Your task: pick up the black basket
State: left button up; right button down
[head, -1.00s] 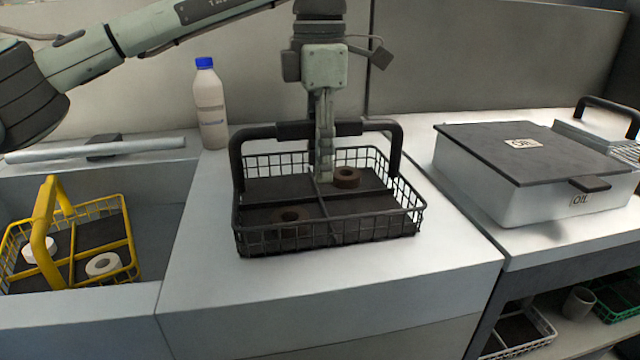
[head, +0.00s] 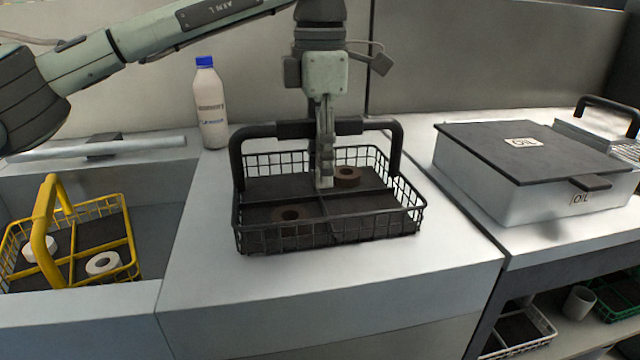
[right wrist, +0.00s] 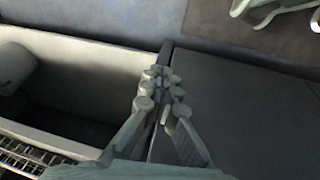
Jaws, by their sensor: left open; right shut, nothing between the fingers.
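The black basket (head: 330,240) stands upright on the light counter in the middle of the head view, its black handle raised across the back. Two dark brown rings lie in it, one at the front left (head: 291,214) and one at the back right (head: 347,176). My left gripper (head: 324,183) points straight down at the handle, its fingers reaching below the bar into the basket's middle. It is open; the handle bar passes behind it, and I cannot tell whether they touch. My right gripper (right wrist: 160,82) shows only in the right wrist view, shut and empty, away from the basket.
A white bottle with a blue cap (head: 210,104) stands behind the basket to the left. A yellow basket (head: 133,262) with white rings sits in the sunken bay at left. A lidded oil box (head: 505,200) stands at right. The counter in front is clear.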

pick_arm(q)
jog(key=shift+c, duration=0.5)
grip_shut()
jog(key=shift+r, duration=0.15)
